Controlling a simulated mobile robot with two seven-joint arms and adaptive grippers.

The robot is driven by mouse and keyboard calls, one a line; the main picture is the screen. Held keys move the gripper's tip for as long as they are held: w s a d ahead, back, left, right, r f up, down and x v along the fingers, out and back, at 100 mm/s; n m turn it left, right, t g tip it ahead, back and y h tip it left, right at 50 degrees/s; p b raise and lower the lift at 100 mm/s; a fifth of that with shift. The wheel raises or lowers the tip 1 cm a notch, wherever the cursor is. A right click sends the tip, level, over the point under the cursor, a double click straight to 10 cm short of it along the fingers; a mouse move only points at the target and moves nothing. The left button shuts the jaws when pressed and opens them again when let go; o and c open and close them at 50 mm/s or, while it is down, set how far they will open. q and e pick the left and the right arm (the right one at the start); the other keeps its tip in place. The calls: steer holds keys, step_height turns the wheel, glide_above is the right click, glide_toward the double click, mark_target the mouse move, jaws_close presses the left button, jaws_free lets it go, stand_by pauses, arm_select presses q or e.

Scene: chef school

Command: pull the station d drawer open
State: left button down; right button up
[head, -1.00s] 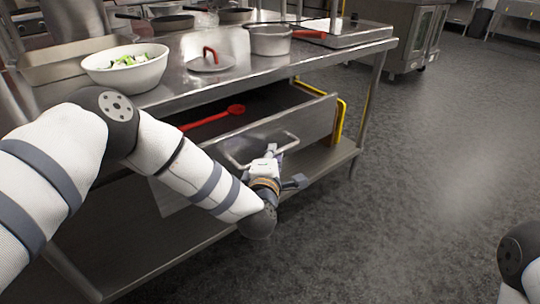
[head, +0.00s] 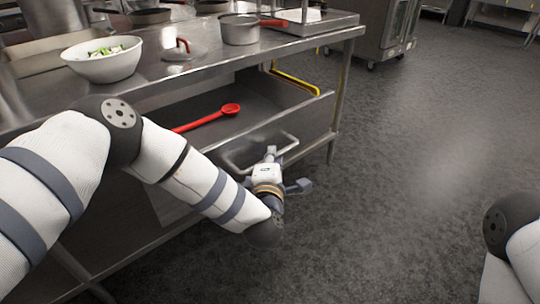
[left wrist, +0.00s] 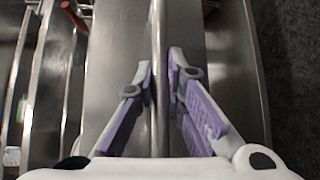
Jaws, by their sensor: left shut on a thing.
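The metal drawer (head: 312,126) under the steel worktable is pulled well out, with its inside in sight. A red ladle-like utensil (head: 229,110) lies in it. My left gripper (head: 270,153) is at the bar handle (head: 293,142) on the drawer's front. In the left wrist view, the fingers of my left gripper (left wrist: 161,68) are closed on both sides of the handle bar (left wrist: 158,30). My right gripper is out of view; only part of my right arm shows at the right edge.
A white bowl of greens (head: 103,60), a red-handled lid (head: 181,50) and a saucepan (head: 240,31) stand on the worktable (head: 205,68). The grey floor (head: 420,150) to the right is clear.

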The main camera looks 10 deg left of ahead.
arm_select(q)
steer(key=c, duration=1.7)
jaws_free()
steer(key=shift+o, duration=0.2)
steer(key=s+d+r, duration=0.1)
steer(key=s, duration=1)
steer(key=shift+s+d+r, duration=0.15)
steer(key=shift+s+r, duration=0.25)
